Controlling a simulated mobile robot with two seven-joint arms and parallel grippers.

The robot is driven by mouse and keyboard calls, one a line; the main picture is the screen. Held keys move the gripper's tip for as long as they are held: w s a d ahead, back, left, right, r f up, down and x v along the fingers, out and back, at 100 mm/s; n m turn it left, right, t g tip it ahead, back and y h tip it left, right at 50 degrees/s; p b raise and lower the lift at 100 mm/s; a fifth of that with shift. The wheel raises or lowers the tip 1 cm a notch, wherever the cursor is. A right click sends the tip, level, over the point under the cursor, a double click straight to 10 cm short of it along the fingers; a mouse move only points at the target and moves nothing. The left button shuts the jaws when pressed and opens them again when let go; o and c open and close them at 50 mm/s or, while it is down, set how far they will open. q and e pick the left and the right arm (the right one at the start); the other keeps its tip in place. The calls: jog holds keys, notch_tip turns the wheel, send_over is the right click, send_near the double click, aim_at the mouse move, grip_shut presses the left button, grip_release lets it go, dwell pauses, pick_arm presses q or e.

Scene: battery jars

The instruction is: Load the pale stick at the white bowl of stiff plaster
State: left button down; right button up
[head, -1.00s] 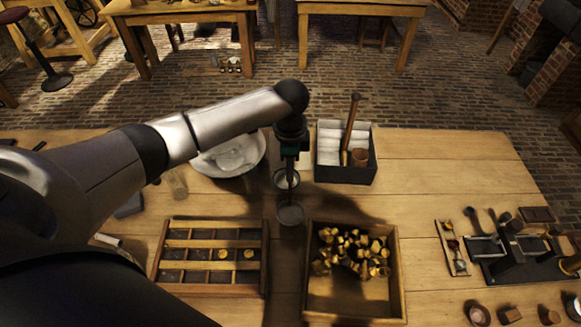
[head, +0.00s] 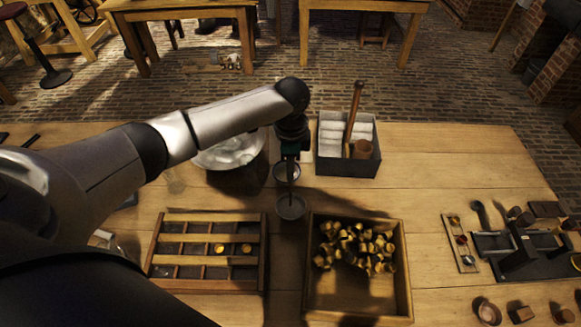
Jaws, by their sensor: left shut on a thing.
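My left gripper (head: 291,157) reaches down over the middle of the table and is shut on a thin upright stick (head: 290,186). The stick looks dark in shadow, so I cannot tell its colour. Its lower end is at or just above a small grey dish (head: 290,210); contact is unclear. Another small round bowl (head: 281,173) stands just behind, partly hidden by the stick and gripper. A large whitish bowl (head: 229,158) with pale lumps stands left of the gripper, partly covered by my left forearm. My right gripper is not in view.
A dark box with white compartments (head: 346,168) and a brown upright handle stands behind right. A slotted wooden tray (head: 208,285) and an open crate of brassy pieces (head: 333,304) lie in front. A dark apparatus (head: 520,260) stands at right. The table's back right is clear.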

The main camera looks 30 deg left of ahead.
pick_arm(q)
jog(key=shift+f, duration=0.55)
dwell(0.5)
jog(key=shift+s+f, duration=0.1)
dwell(1.9)
notch_tip(320, 180, up, 7)
jog(key=p, duration=0.8)
jog(key=shift+p, duration=0.3)
dwell(0.5)
